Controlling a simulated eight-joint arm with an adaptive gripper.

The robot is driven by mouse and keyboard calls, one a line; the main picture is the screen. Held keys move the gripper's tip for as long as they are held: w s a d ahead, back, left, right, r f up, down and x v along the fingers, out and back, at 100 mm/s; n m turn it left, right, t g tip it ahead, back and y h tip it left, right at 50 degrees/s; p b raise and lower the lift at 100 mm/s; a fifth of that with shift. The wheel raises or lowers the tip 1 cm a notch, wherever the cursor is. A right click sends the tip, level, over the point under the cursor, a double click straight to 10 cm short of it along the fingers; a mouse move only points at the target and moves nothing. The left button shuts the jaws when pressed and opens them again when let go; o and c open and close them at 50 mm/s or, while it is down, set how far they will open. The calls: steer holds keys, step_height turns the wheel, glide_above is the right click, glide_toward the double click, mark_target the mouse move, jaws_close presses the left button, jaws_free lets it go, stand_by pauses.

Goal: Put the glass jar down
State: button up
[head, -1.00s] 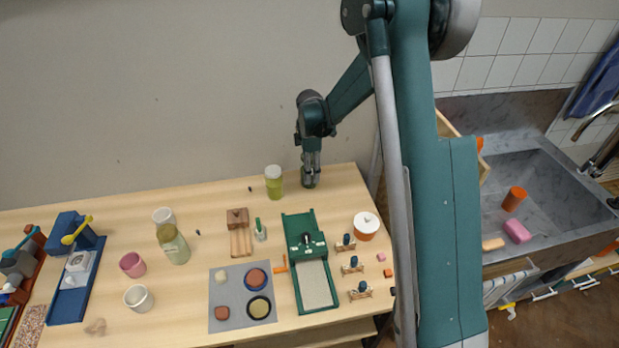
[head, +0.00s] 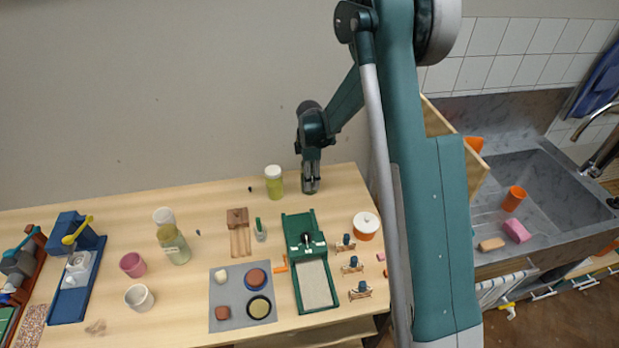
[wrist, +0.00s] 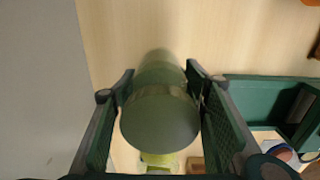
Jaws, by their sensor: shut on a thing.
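The glass jar (wrist: 160,118), greenish with a rounded end facing the camera, is between the two fingers of my gripper (wrist: 158,90) in the wrist view. My gripper is shut on it, with a finger on each side. In the head view my gripper (head: 311,188) points down at the back right of the wooden table (head: 345,190), and its fingers mostly hide the jar. The jar is at or very near the tabletop; I cannot tell whether it touches.
A white-lidded jar with yellow-green contents (head: 274,184) stands just left of my gripper. A green tray-like press (head: 308,262) lies in front, and a white-lidded orange pot (head: 366,225) is at front right. Bare wood lies right of my gripper.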

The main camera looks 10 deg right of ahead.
steer(key=shift+f, duration=0.1)
steer(key=o, duration=1.3)
steer(key=shift+r+b, duration=0.3)
steer(key=shift+r, duration=5.8)
steer(key=shift+r, duration=0.15)
